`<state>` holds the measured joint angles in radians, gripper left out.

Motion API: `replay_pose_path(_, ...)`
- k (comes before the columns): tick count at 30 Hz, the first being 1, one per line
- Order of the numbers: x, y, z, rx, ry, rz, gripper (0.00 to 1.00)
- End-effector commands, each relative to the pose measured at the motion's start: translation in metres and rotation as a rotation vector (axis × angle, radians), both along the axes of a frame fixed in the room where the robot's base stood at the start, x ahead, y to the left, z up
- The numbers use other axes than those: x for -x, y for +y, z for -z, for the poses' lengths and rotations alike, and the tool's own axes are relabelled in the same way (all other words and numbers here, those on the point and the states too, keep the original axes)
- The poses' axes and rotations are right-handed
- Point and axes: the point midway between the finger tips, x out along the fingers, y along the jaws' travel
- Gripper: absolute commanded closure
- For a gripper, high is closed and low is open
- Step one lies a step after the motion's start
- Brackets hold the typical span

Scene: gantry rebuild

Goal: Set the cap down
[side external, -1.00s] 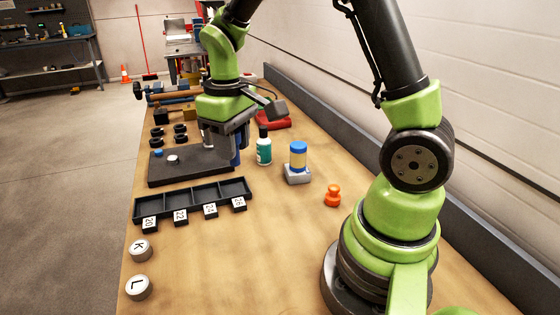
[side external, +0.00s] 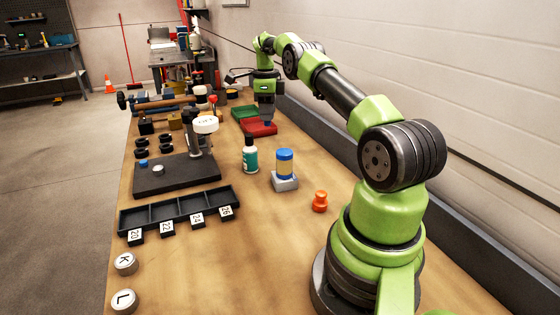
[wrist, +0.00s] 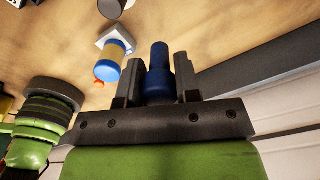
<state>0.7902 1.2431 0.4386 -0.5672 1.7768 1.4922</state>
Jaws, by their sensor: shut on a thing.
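My gripper (side external: 267,118) hangs low at the far part of the bench, by the red tray (side external: 255,130). It is shut on a dark blue piece, which I take to be the cap (wrist: 158,85). In the wrist view the piece sits between both fingers, with a narrower round end sticking out past them. In the side view only a small blue bit shows under the fingers. I cannot tell whether it touches the tray or hangs above it.
A green tray (side external: 241,112) lies just behind the red one. Nearer stand a teal bottle (side external: 250,157), a blue-lidded jar (side external: 285,165) on a grey block, and an orange piece (side external: 320,201). A dark base (side external: 178,178) with a stand is at left.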

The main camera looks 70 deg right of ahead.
Motion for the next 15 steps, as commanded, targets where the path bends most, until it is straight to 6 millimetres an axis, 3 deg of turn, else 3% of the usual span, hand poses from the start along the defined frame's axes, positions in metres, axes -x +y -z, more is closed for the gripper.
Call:
replay_pose_path(3, 0.013, -0.019, 0.007, 0.003, -0.01, 0.267, 0.92)
replay_pose_path(6, 0.021, -0.027, 0.01, 0.003, -0.016, 0.422, 0.92)
replay_pose_path(15, 0.026, -0.033, 0.03, 0.001, -0.015, 0.537, 0.92)
